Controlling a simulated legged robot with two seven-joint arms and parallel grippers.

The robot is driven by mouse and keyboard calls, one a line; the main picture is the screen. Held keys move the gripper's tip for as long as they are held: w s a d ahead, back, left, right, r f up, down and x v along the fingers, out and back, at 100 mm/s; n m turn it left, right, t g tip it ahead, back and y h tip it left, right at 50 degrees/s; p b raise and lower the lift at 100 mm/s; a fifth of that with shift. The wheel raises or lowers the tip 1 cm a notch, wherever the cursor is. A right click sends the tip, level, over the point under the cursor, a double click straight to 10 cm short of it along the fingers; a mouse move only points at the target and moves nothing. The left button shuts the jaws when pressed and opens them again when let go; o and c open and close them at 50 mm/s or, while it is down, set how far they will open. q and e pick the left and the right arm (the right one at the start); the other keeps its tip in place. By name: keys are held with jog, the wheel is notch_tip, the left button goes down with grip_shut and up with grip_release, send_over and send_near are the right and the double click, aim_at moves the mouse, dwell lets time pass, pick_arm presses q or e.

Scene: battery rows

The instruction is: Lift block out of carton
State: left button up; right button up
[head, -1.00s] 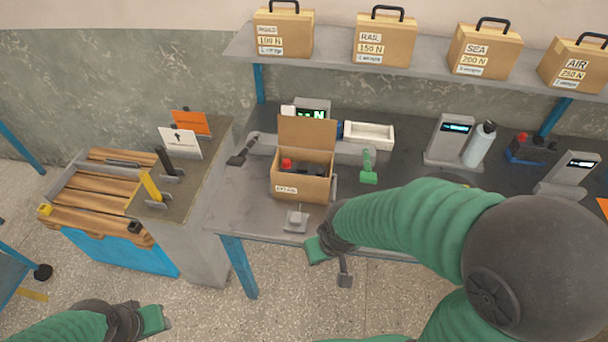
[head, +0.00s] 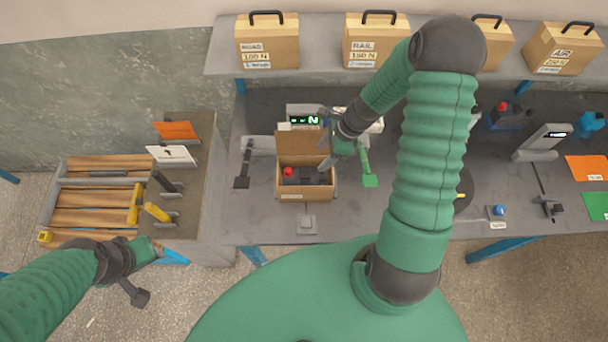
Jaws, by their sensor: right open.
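The open carton (head: 305,195) stands on the grey bench, its back flap raised. Inside sits a dark block (head: 312,178) with a red cap at its left end; its lower part is hidden by the carton walls. My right gripper (head: 334,158) is open above the carton's back right corner, with nothing visible between its fingers. It appears apart from the block. My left gripper (head: 148,251) is at the lower left, in front of the side cabinet and far from the carton; its jaw opening is unclear.
A lit display (head: 305,118) is behind. A shelf (head: 320,62) with handled boxes overhangs the back.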

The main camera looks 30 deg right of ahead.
send_near(306, 172)
jog(key=a, duration=0.1)
jog(key=x, duration=0.1)
jog(key=p+x, duration=0.1)
jog(key=x, duration=0.2)
jog(key=shift+w+d, duration=0.3)
jog(key=shift+w, duration=0.05)
jog(key=f+p, duration=0.2)
jog(key=f, duration=0.1)
jog(key=shift+s+a+f, duration=0.15)
jog(key=shift+s+a, duration=0.1)
jog(key=shift+a, duration=0.15)
jog(key=shift+a+f, duration=0.1)
jog(key=shift+f, duration=0.2)
jog(key=shift+w+a+f, duration=0.1)
jog(key=shift+w, duration=0.2)
jog(key=c, duration=0.4)
grip_shut()
pick_arm(q)
jog(key=r, duration=0.3)
jog(key=shift+w, duration=0.35)
